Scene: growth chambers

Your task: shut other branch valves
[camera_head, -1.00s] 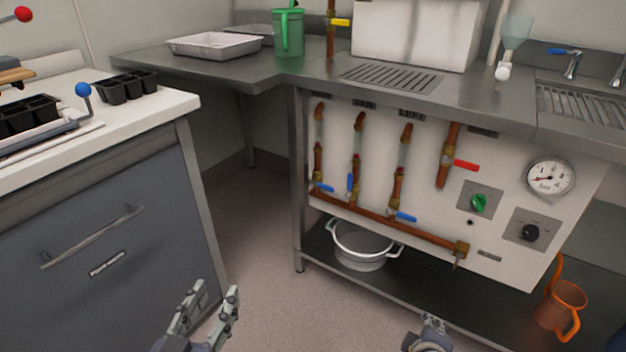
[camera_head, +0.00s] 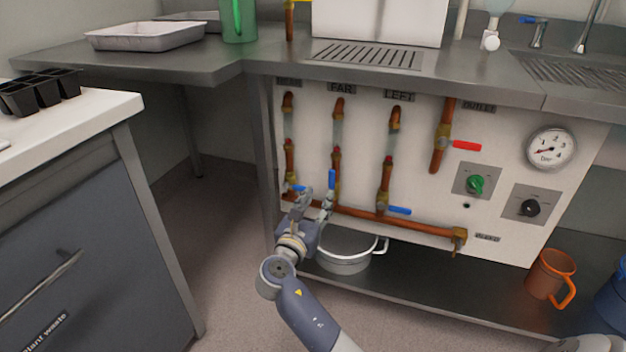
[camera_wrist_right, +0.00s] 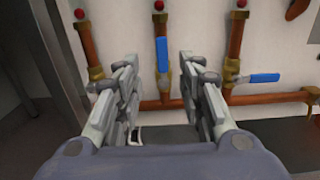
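Three copper branch pipes with blue lever handles stand on the white panel. The middle handle, under the FAR label (camera_head: 341,87), is upright, in line with its pipe (camera_head: 332,180). The handle under the LEFT label (camera_head: 399,96) lies crosswise (camera_head: 399,210). The leftmost handle (camera_head: 296,188) also lies crosswise, partly covered by my gripper. My right gripper (camera_head: 315,198) is open and empty before the panel. In the right wrist view the upright blue handle (camera_wrist_right: 162,54) shows between its spread fingers (camera_wrist_right: 158,68); I cannot tell if they touch. My left gripper is not in view.
An outlet pipe with a red crosswise handle (camera_head: 466,146) stands right of the branches, near a green knob (camera_head: 475,185), black knob (camera_head: 530,208) and gauge (camera_head: 551,149). A pot (camera_head: 345,252) sits on the shelf below. The steel counter (camera_head: 470,82) overhangs the panel.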

